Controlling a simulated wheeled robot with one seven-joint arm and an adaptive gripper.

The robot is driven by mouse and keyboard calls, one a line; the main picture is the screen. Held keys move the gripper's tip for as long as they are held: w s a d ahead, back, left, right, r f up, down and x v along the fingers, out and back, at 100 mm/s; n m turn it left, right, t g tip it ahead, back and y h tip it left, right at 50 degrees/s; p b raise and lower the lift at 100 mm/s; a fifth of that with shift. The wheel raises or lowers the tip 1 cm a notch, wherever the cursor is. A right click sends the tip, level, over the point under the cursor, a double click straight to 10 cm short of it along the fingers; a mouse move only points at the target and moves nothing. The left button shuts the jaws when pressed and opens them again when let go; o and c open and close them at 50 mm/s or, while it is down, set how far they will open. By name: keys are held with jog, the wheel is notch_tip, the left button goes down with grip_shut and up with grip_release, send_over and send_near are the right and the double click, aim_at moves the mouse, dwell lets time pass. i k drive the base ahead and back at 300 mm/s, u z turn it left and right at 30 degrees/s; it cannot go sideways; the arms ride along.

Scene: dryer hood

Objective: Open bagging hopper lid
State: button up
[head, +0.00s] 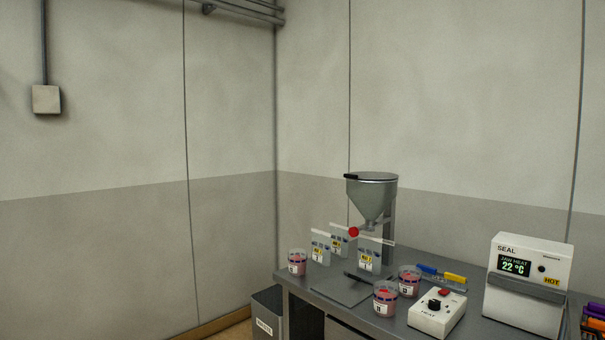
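The bagging hopper (371,202) is a grey metal funnel on a stand at the back of the bench, in the middle right of the head view. Its flat lid (371,176) lies across the top and looks closed. A dark handle or tab (351,177) sticks out at the lid's left edge. A red ball-shaped knob (353,232) shows below the funnel, to its left. My gripper is not in view.
The grey bench (405,329) holds several cups of pink material, such as one (297,262) at left, and upright labelled bags (320,247). A heat control box (437,312) and a seal machine (525,284) stand at right. A bin (267,313) stands beside the bench.

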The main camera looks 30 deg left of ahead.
aim_at(362, 175)
jog(key=u, duration=0.85)
jog(key=i, duration=0.85)
jog(key=u, duration=0.9)
